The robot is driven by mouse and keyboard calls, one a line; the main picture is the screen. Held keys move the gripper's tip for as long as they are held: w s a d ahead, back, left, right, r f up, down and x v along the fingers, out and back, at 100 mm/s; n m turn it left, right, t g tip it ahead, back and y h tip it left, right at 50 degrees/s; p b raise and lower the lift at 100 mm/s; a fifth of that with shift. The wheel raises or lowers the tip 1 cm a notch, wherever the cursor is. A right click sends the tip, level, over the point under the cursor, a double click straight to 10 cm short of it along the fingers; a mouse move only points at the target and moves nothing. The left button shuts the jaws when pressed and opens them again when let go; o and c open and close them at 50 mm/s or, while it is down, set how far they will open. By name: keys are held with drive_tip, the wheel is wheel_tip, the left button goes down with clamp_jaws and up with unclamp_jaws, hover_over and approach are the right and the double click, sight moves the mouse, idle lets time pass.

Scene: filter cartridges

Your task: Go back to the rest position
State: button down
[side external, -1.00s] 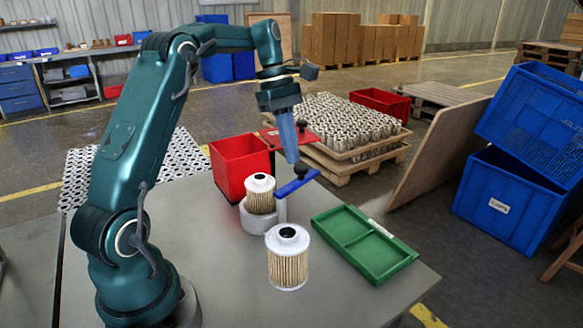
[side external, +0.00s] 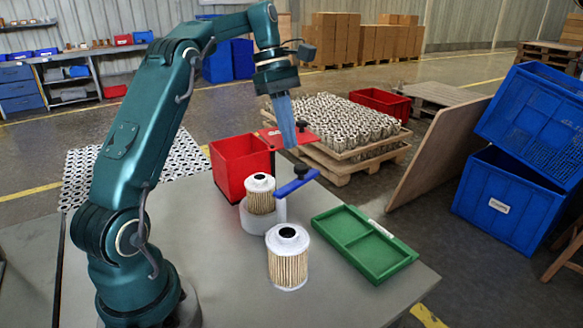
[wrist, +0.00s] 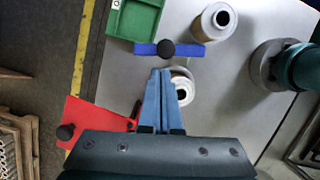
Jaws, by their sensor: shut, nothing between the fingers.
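My gripper (side external: 288,141) is shut and empty, raised in the air above the fixture area in the side external view. Its blue fingers (wrist: 162,84) are together in the wrist view. One filter cartridge (side external: 260,197) stands upright in a round grey holder (side external: 255,222), below my gripper. It is partly hidden behind my fingers in the wrist view (wrist: 182,90). A second filter cartridge (side external: 288,264) stands upright on the table (side external: 215,285), nearer the camera; it also shows in the wrist view (wrist: 214,22).
A blue bar with a black knob (side external: 297,181) stands beside the holder. A red bin (side external: 240,163) and a red plate with a knob (side external: 295,138) are behind it. An empty green two-compartment tray (side external: 363,244) lies at the right. The table's front is clear.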

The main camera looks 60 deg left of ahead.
drive_tip(key=shift+v, duration=0.95)
drive_tip(key=s+d+r+m+t+y, duration=0.1)
drive_tip(key=s+d+r+m, duration=0.3)
drive_tip(key=d, duration=0.3)
drive_tip(key=s+d+r+m+t+y, duration=0.1)
drive_tip(key=s+d+r+m, duration=0.2)
drive_tip(key=d, duration=0.4)
drive_tip(key=s+d+f+m+t+y, duration=0.1)
drive_tip(key=s+f+m+t, duration=0.1)
drive_tip(key=s+f+m, duration=0.7)
wheel_tip(320, 180, down, 3)
drive_tip(key=m, duration=0.4)
drive_tip(key=shift+d+r+t, duration=0.2)
drive_tip(key=shift+d+t, duration=0.1)
drive_tip(key=shift+t, duration=0.1)
